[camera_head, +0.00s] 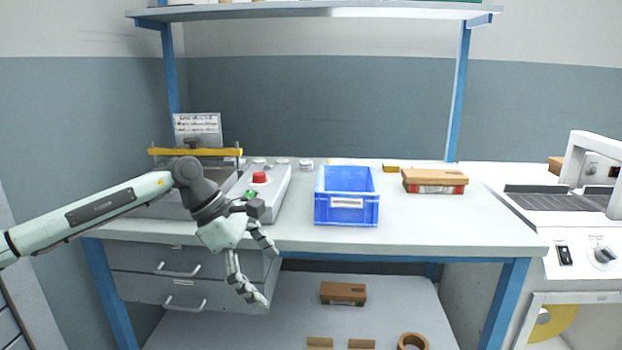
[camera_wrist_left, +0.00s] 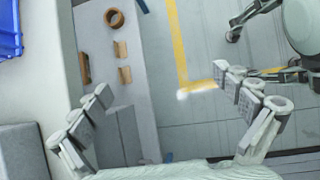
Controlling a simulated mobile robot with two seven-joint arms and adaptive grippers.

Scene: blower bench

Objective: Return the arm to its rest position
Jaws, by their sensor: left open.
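My left arm (camera_head: 100,208) comes in from the left in the head view. My left gripper (camera_head: 262,272) hangs in front of the bench's front edge, by the grey drawers. Its fingers are spread open with nothing between them. In the left wrist view the open fingers (camera_wrist_left: 165,95) stand wide apart, with the lower shelf and floor seen beyond them. My right gripper shows in neither view.
A blue bin (camera_head: 347,217) stands mid-bench (camera_head: 430,233), with a brown box (camera_head: 434,181) to its right. A control box with a red button (camera_head: 260,177) lies behind my left gripper. Drawers (camera_head: 180,262) hang below. The lower shelf holds a box (camera_head: 343,293) and a tape roll (camera_head: 412,341).

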